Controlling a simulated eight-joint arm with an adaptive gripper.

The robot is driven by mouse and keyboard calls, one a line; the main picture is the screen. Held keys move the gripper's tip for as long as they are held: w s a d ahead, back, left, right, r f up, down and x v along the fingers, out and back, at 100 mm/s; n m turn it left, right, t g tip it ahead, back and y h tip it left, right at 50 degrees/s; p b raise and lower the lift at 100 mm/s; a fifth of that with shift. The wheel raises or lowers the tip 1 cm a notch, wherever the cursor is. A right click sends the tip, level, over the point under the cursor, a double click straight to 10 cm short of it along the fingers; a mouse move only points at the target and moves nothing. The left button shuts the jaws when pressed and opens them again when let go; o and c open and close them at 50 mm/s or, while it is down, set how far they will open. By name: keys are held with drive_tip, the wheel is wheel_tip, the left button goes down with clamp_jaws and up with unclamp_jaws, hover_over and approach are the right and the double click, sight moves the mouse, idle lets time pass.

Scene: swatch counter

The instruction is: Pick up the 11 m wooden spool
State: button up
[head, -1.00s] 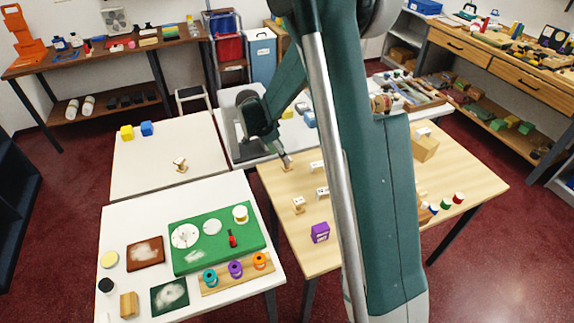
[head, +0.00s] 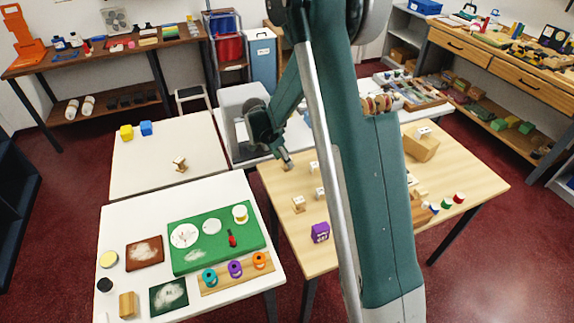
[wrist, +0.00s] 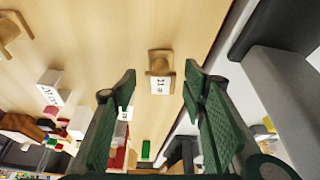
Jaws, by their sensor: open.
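The wooden spool (wrist: 159,64) stands on the light wood table in the wrist view, with a white label that seems to read 11, seen upside down. My gripper (wrist: 160,78) is open, its two green fingers spread to either side of the spool in the picture. Nothing is between the pads; the spool looks to lie beyond the fingertips, not touched. In the head view my gripper (head: 287,163) hangs over the left edge of the wood table, and I cannot clearly make out the spool beneath it.
Another wooden spool (wrist: 10,32) is at the wrist view's upper left, and a labelled white piece (wrist: 50,88) lies nearer. My arm hides the table's middle.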

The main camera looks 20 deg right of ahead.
drive_tip(key=shift+x, duration=1.35)
drive_tip(key=c, duration=1)
